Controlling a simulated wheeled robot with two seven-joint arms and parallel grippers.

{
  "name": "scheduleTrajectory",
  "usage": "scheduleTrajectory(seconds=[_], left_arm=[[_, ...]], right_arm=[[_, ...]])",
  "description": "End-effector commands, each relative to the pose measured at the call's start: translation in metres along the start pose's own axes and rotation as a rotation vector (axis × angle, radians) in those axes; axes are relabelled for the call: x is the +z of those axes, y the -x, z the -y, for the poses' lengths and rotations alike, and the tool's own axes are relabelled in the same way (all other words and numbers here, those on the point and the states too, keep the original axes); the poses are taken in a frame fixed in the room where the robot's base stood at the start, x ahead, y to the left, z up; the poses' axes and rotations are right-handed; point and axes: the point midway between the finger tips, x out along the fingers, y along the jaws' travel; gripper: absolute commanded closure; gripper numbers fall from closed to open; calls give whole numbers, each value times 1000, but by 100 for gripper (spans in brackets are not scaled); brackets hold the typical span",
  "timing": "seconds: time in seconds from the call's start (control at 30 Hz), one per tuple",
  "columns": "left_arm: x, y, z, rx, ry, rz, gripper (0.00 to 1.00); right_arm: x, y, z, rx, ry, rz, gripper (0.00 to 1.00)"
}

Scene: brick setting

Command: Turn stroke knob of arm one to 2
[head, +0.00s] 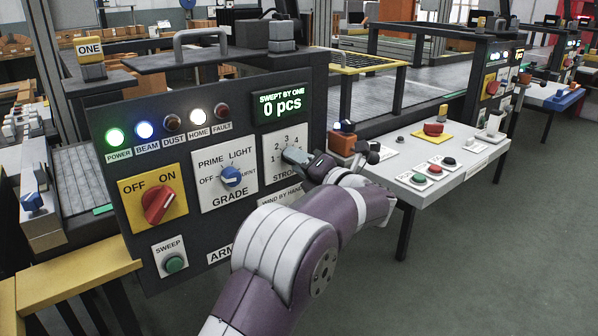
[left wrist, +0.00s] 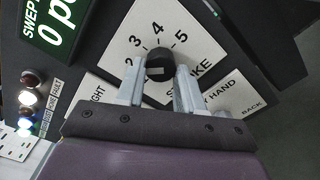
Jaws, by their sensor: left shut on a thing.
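The stroke knob (left wrist: 159,63) is black and round, on a white plate marked with numbers in the left wrist view. The 2, 3, 4 and 5 show around it; which one it points to I cannot tell. My left gripper (left wrist: 159,78) is shut on the knob, one grey finger on each side. In the head view my left gripper (head: 295,156) reaches the stroke plate (head: 285,142) at the panel's right side and hides most of the knob. My right gripper is not in view.
The dark control panel (head: 110,190) carries a red off/on knob (head: 158,203), a blue grade knob (head: 231,176) and a green sweep button (head: 174,263). Its display (head: 281,104) reads 0 pcs. A white bench (head: 390,165) with buttons stands to the right. The floor beyond is clear.

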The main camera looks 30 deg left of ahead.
Motion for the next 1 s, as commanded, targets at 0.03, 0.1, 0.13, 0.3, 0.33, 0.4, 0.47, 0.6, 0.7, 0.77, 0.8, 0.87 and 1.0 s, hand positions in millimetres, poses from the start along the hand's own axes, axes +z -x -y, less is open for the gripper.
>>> scheduleTrajectory(seconds=[0.03,0.1,0.13,0.3,0.33,0.4,0.47,0.6,0.7,0.77,0.8,0.87,1.0], left_arm=[[-2,0,3,-2,4,-3,94],[-2,0,2,-2,11,-3,94],[-2,0,2,-3,13,-4,94],[-1,0,2,-3,16,-4,94],[-1,0,2,-3,16,-4,94],[-1,0,2,-3,15,-4,94],[-1,0,2,-3,15,-4,94],[-1,0,2,-3,15,-3,37],[-1,0,1,-2,15,-3,37],[-1,0,1,-2,16,-2,37],[-1,0,1,-2,16,-2,37],[-1,0,1,-1,16,-2,37],[1,14,0,-4,14,2,37]], right_arm=[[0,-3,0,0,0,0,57],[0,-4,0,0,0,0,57],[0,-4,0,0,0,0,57],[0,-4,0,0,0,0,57],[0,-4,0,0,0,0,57],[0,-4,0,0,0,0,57],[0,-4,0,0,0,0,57],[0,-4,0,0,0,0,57],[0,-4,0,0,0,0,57],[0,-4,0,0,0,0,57],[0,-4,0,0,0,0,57],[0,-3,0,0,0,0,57],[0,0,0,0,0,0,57]])
